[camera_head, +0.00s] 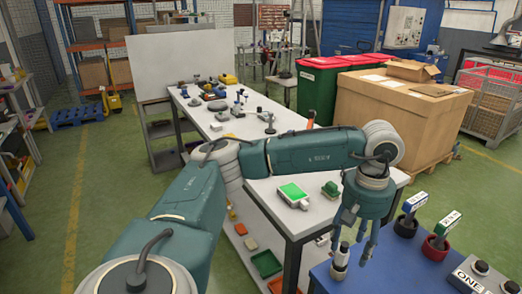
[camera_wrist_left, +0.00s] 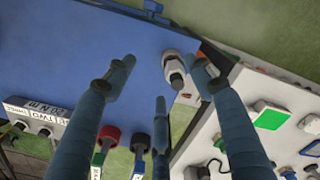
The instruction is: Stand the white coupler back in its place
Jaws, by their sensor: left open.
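A white cylindrical piece with a dark tip, which looks like the white coupler (camera_head: 340,259), stands near the left edge of the blue table (camera_head: 385,262). In the left wrist view the coupler (camera_wrist_left: 174,70) shows between the spread fingers, close to the one on the right. My left gripper (camera_head: 355,248) points down over the blue table beside the coupler, open and empty. It also shows in the left wrist view (camera_wrist_left: 163,76) with its fingers apart. Whether a finger touches the coupler is not clear. My right gripper is out of view.
On the blue table stand a black-based lever (camera_head: 409,213), a red-based lever (camera_head: 443,236) and a labelled switch box (camera_head: 478,276). A white table (camera_head: 262,192) with a green-topped device (camera_head: 292,194) lies across a narrow gap. My left arm crosses above it.

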